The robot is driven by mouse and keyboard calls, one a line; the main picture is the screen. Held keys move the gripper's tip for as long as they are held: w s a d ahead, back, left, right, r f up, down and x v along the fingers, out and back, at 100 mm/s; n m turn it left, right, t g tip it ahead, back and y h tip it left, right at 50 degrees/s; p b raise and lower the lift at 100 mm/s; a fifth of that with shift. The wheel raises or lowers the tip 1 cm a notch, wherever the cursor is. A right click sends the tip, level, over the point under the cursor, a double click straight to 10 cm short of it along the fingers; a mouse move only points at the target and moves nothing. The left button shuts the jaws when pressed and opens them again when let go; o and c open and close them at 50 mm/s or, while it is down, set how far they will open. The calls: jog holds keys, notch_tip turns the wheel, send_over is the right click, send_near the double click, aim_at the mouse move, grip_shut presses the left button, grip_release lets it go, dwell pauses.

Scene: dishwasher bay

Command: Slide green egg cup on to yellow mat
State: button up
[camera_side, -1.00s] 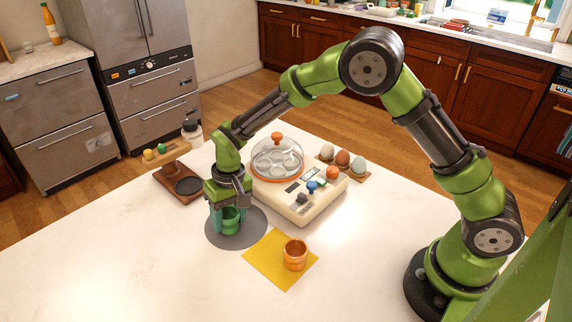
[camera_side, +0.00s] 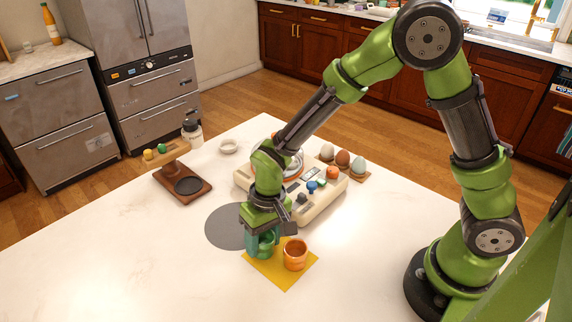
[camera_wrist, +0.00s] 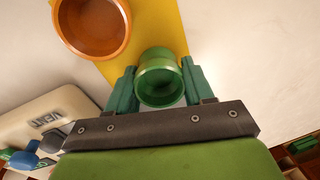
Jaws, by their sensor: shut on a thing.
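The green egg cup (camera_wrist: 160,82) stands upright between the two fingers of my gripper (camera_wrist: 158,88), which is shut on it. In the side view the cup (camera_side: 267,243) is partly hidden by my gripper (camera_side: 263,244). The cup is over the upper left part of the yellow mat (camera_side: 284,279), left of an orange cup (camera_side: 295,254) that stands on the same mat. The wrist view also shows the orange cup (camera_wrist: 93,24) and the yellow mat (camera_wrist: 160,22). I cannot tell whether the green cup's whole base is on the mat.
A grey round mat (camera_side: 228,226) lies empty to the left. Behind my gripper is a cream egg cooker (camera_side: 318,203) with knobs, and eggs (camera_side: 343,159) on a holder. A wooden stand (camera_side: 180,185) is further left. The front of the counter is clear.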

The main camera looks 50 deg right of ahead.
aim_at(273, 232)
jog(key=shift+s+f, duration=0.1)
jog(key=shift+s, duration=0.2)
jog(key=o, duration=1.1)
jog(key=shift+o, duration=0.2)
jog(key=shift+w, duration=0.1)
notch_tip(273, 232, up, 17)
jog(key=d, duration=0.2)
jog(key=shift+s+d, duration=0.15)
jog(key=shift+s, duration=0.05)
jog(key=shift+f, duration=0.1)
jog(key=s+d+r+m+t, duration=0.2)
jog(key=s+d+r+t, duration=0.4)
jog(key=s+d, duration=0.4)
jog(key=shift+d+r+t, duration=0.35)
jog(key=shift+d+t, duration=0.15)
jog(key=shift+d, duration=0.05)
